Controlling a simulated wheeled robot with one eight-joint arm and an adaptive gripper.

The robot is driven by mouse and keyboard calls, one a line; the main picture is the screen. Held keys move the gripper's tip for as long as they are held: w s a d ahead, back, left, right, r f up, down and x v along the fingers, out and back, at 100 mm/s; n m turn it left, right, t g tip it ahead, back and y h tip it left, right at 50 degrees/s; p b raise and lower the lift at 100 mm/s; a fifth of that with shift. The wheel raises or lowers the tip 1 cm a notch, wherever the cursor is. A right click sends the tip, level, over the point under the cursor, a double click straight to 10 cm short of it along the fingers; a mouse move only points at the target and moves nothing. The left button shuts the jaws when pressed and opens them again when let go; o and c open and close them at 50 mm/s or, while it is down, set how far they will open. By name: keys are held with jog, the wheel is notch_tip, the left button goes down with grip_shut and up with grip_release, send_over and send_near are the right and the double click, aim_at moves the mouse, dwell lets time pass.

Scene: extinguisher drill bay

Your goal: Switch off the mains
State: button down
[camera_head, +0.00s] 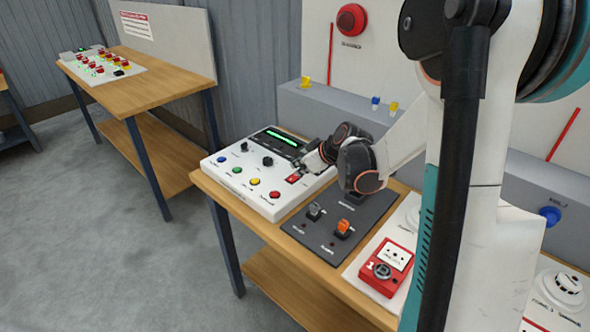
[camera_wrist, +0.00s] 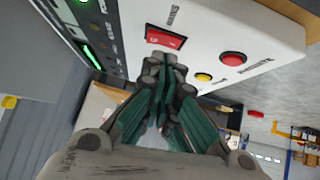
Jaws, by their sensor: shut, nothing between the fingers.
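A red rocker switch (camera_head: 293,178) sits on the white control panel (camera_head: 225,172). It also shows near the top of the wrist view as a red rocker (camera_wrist: 165,37) in a dark frame, with a small label beside it that I cannot read for sure. My gripper (camera_wrist: 164,66) is shut and empty, its fingertips close to the lower edge of the rocker in that view. I cannot tell whether they touch it. In the head view my gripper (camera_head: 303,169) is at the panel's right side, just beyond the rocker, partly hidden by my wrist.
The panel also has a green-lit display (camera_head: 283,138), coloured buttons such as a red one (camera_head: 275,195) and a yellow one (camera_head: 253,181), and a black knob (camera_head: 268,161). A dark plate (camera_head: 310,233) with switches and a red call point (camera_head: 385,267) lie to the right.

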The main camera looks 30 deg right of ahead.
jog(key=v, duration=0.8)
jog(key=shift+f, duration=0.1)
jog(key=r+p, duration=0.1)
jog(key=p, duration=0.1)
jog(key=w+r+p, duration=0.1)
jog(key=r+p, duration=0.1)
jog(key=shift+w+d+p, duration=0.15)
jog(key=shift+w+p, duration=0.05)
jog(key=shift+p, duration=0.15)
